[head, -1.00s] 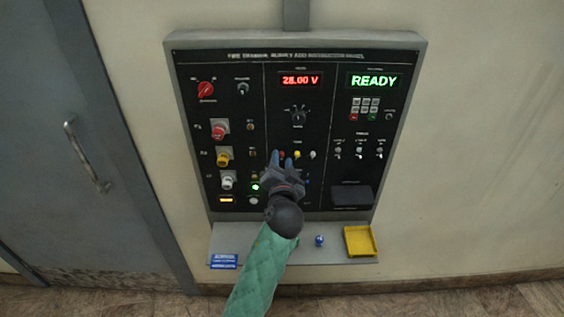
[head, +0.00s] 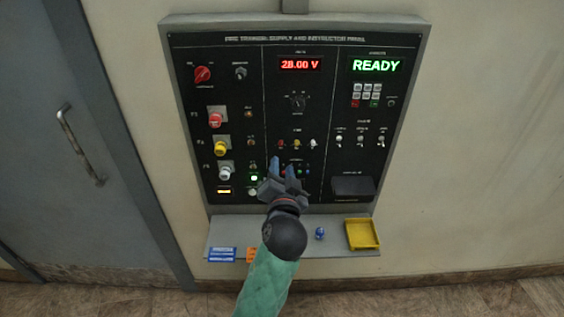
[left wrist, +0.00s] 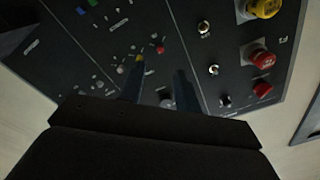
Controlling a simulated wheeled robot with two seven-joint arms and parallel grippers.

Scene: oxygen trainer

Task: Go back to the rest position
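My left gripper (head: 283,168) is in front of the lower middle of the black control panel (head: 225,58), with its fingers pointing up. Its two blue-grey fingers are apart with nothing between them; the left wrist view also shows the open gap (left wrist: 160,88). I cannot tell whether the fingertips touch the panel. My left arm in a green sleeve comes up from the bottom and hides part of the shelf. My right gripper is not in view.
The panel has red and yellow knobs, toggles, a red "28.00 V" display (head: 299,65) and a green "READY" display (head: 376,66). The shelf (head: 290,247) below holds a yellow tray (head: 362,248), a small blue object (head: 320,233) and a blue card (head: 222,254). A grey door (head: 60,150) is at left.

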